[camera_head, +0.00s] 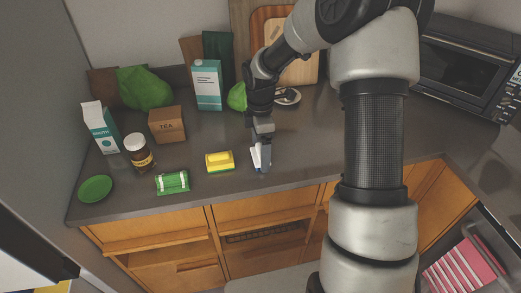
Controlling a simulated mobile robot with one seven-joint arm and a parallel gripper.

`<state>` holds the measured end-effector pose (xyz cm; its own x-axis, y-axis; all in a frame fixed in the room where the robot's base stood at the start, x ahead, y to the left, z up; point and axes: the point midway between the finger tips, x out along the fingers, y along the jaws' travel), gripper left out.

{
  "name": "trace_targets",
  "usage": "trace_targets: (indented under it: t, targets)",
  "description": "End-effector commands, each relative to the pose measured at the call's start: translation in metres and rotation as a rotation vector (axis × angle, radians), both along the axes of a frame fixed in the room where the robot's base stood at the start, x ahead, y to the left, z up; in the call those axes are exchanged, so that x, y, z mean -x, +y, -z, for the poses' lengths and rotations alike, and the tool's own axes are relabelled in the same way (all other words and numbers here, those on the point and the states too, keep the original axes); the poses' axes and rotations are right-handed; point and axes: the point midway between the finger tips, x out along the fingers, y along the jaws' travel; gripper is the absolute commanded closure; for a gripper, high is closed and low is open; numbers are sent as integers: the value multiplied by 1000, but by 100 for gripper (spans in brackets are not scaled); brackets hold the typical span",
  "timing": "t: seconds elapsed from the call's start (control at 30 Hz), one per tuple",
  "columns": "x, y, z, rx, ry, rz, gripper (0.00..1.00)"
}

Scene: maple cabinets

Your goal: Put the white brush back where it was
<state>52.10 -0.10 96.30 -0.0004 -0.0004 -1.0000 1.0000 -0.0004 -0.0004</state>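A small white object (255,159), which looks like the white brush, is at the front part of the dark counter (225,135), right of a yellow sponge-like block. My gripper (263,158) points down over the counter, right beside this white object and partly in front of it. My gripper's fingers hide part of the object, so its full shape does not show. I cannot tell whether the fingers are open or closed around it, or whether it touches the counter.
Behind stand a carton (208,85) and a cutting board (300,65). A microwave (462,70) is at right.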

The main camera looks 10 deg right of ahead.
Motion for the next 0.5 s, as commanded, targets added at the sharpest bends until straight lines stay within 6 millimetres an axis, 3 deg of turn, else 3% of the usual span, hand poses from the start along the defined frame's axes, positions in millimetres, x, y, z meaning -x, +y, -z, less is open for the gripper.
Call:
trace_targets:
  t: [0.5]
  targets:
    - [-1, 0, -101, 1, -5, 0, 16]
